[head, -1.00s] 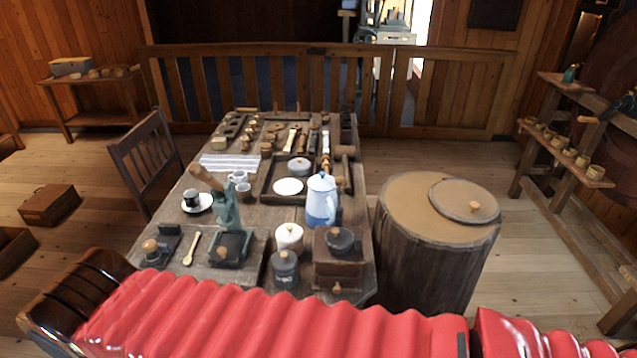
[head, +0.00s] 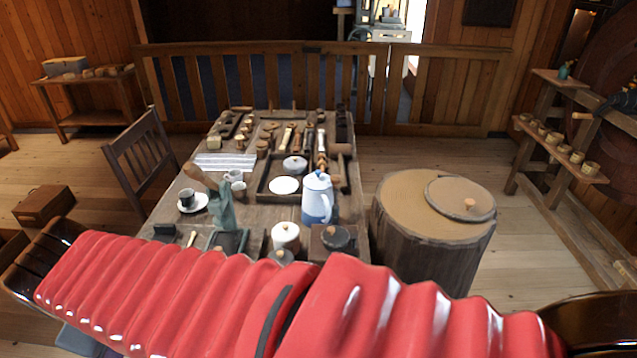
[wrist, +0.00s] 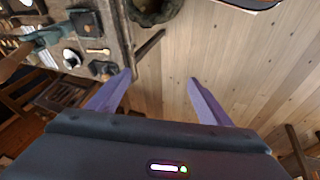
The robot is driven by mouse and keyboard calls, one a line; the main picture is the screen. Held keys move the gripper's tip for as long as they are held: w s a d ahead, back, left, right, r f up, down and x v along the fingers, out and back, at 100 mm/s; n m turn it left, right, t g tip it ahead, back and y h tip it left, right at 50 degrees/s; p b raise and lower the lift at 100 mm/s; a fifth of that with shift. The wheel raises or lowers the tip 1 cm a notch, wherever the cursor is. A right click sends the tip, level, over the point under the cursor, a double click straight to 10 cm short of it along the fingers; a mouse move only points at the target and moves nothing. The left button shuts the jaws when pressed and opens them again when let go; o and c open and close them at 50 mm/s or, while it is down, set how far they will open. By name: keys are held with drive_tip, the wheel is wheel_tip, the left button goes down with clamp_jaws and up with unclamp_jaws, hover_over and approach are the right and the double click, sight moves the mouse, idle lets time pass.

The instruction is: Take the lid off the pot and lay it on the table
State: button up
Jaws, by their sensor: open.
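Several lidded vessels stand on the wooden table (head: 262,209) in the head view; I cannot tell which one is the pot. A pale grey lidded pot (head: 294,165) sits farther back by a white plate (head: 284,185). My gripper (wrist: 160,76) is open and empty in the wrist view, its fingers over bare floor beside the table. The head view does not show it.
A blue and white jug (head: 317,198) and a dark-topped grinder (head: 338,239) stand near the cream pot. A green press (head: 224,212) stands left. A large stump (head: 397,215) bearing a round knobbed disc (head: 450,202) stands right of the table. Open floor lies farther right.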

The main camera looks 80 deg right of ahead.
drive_tip(key=shift+o, duration=0.3)
drive_tip(key=d+n+g+h, duration=0.2)
drive_tip(key=d+g+h, duration=0.1)
drive_tip(key=d, duration=1.2)
drive_tip(key=shift+w+d+f+h, duration=0.3)
drive_tip(key=shift+d+f+h, duration=0.1)
drive_tip(key=shift+f, duration=0.05)
drive_tip(key=n+g+h, duration=0.6)
drive_tip(key=n+h, duration=0.1)
drive_tip(key=n, duration=0.4)
approach(317, 178)
drive_tip(key=v, duration=0.3)
drive_tip(key=shift+r, duration=0.25)
drive_tip(key=shift+d, duration=0.1)
drive_tip(key=x, duration=0.7)
drive_tip(key=shift+d+f, duration=0.1)
drive_tip(key=shift+f, duration=0.15)
drive_tip(key=shift+s+d+f, duration=0.1)
drive_tip(key=shift+s+d, duration=0.1)
drive_tip(key=shift+d, duration=0.3)
